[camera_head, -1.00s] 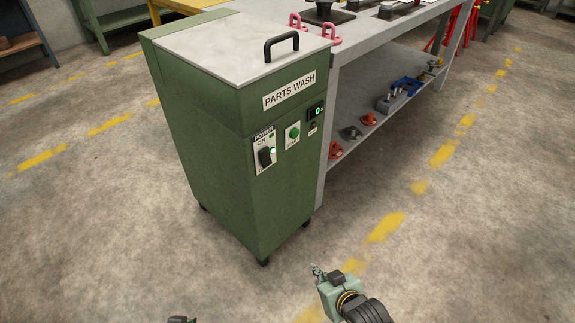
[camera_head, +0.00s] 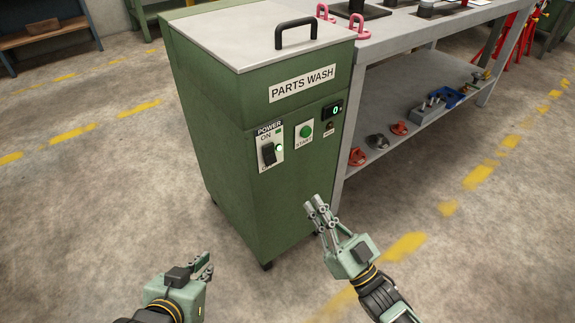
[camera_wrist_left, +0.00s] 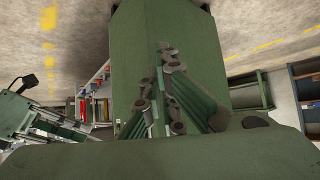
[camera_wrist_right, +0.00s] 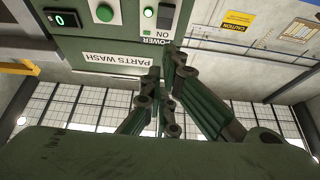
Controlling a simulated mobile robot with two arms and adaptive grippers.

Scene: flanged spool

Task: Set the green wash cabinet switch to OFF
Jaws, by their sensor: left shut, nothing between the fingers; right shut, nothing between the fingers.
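The green wash cabinet (camera_head: 225,150) stands ahead with its "PARTS WASH" label and white-topped lid. Its POWER plate carries a black rocker switch (camera_head: 268,153) with ON printed above it and a lit green lamp at its right; the lower lettering is partly hidden by the switch. In the right wrist view the switch (camera_wrist_right: 166,17) appears upside down near the top. My right gripper (camera_head: 316,202) is shut and empty, in front of the cabinet, below and right of the switch. My left gripper (camera_head: 207,262) is shut and empty, low and left of the cabinet's base, apart from it.
A green START button (camera_head: 305,131) and a small display (camera_head: 333,110) reading 0 sit right of the switch. A grey workbench (camera_head: 400,35) with a lower shelf of parts adjoins the cabinet's right. The floor in front is clear.

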